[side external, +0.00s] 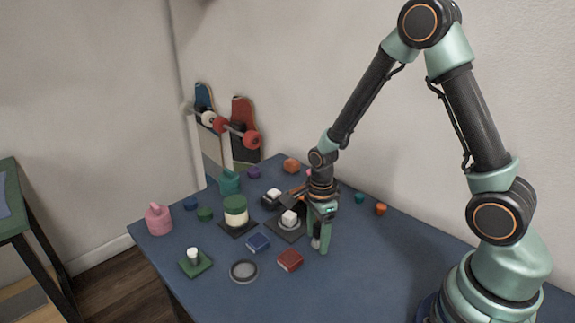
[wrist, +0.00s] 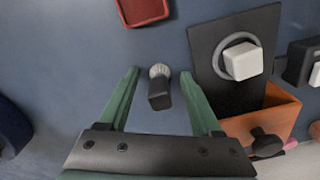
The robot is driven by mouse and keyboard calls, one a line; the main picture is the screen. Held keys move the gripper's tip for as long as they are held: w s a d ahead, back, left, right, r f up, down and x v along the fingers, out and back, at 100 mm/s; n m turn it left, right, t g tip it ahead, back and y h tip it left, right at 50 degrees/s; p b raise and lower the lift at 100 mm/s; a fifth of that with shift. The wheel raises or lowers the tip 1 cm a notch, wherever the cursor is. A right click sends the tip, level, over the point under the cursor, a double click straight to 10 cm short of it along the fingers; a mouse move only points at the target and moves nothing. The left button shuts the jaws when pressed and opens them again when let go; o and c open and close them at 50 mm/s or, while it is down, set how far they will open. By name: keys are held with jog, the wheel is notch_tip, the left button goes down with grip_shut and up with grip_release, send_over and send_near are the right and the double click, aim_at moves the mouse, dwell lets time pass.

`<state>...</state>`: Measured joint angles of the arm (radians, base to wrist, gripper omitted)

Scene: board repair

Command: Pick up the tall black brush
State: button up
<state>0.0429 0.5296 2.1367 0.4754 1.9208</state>
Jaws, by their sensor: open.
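My gripper is open and holds nothing. In the side view my gripper (side external: 322,228) points down over the table, and its fingers hide most of the brush.
To the right are a dark plate (wrist: 207,40) with a white block (wrist: 242,61) and an orange box (wrist: 275,112) close to the right finger. A round grey dish (side external: 243,271) lies near the table's front edge.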

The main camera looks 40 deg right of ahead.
aim_at(318, 225)
grip_shut()
jog(key=shift+r, duration=0.15)
notch_tip(318, 225, up, 20)
dwell(0.6)
